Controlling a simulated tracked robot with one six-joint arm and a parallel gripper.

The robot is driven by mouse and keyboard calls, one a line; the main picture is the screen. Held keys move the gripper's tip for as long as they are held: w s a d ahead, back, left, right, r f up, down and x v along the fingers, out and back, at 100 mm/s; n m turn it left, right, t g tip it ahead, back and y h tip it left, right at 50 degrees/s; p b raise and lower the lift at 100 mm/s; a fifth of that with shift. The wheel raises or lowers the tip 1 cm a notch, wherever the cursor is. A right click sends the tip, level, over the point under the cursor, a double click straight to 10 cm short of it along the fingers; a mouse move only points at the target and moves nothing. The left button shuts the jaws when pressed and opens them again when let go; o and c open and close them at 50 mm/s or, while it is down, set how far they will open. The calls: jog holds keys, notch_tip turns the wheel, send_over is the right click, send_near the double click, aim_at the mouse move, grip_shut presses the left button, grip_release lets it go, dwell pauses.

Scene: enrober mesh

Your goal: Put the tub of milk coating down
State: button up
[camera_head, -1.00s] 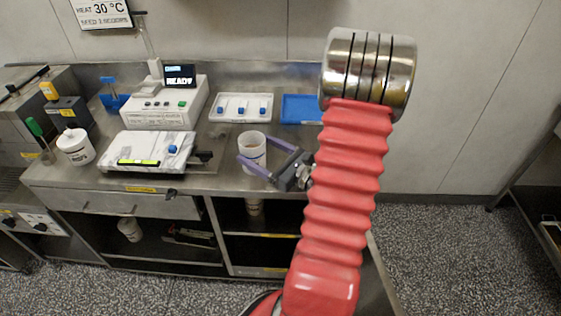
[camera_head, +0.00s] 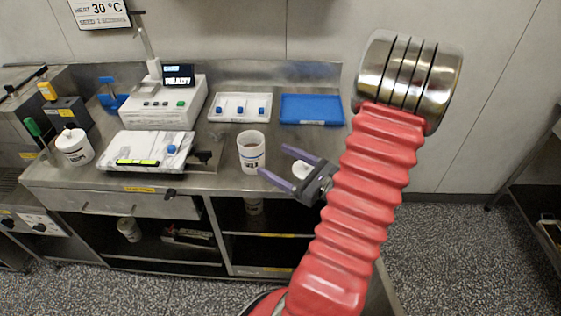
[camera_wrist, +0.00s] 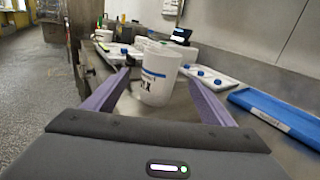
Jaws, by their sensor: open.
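A white tub (camera_head: 251,153) with dark printing stands upright on the steel bench, near its front edge. I cannot read its label well enough to tell whether it is the milk coating. My gripper (camera_head: 275,164) is open and empty to the right of the tub, its purple fingers pointing at it. In the wrist view the same tub (camera_wrist: 158,76) stands ahead, beyond the spread fingers (camera_wrist: 158,92) and apart from them.
A white tray (camera_head: 240,117) with blue-knobbed pieces and a blue tray (camera_head: 311,122) lie behind the tub. A machine with a screen (camera_head: 165,112) and a marble slab (camera_head: 135,145) are to the left. A lidded white pot (camera_head: 74,151) stands farther left. Another tub (camera_head: 129,229) is on the lower shelf.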

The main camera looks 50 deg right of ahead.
jog(key=shift+a, duration=0.1)
dwell(0.3)
jog(key=s+a+r+n+g+y, duration=0.1)
jog(key=a+n+g+y, duration=0.3)
jog(key=a+n+g, duration=0.55)
jog(key=a+r+n+g+y, duration=0.1)
jog(key=a+n+g+y, duration=0.3)
jog(key=a+n, duration=0.95)
jog(key=s+a+r+n+t+h, duration=0.1)
jog(key=s+a+r+n+h, duration=0.2)
jog(key=a+r+n+h, duration=0.5)
jog(key=shift+s+a+r+n+h, duration=0.2)
jog(key=shift+r+n+h, duration=0.3)
jog(key=shift+r+n, duration=1.05)
jog(key=shift+f+n, duration=0.45)
jog(key=shift+f, duration=0.05)
jog(key=shift+c, duration=0.2)
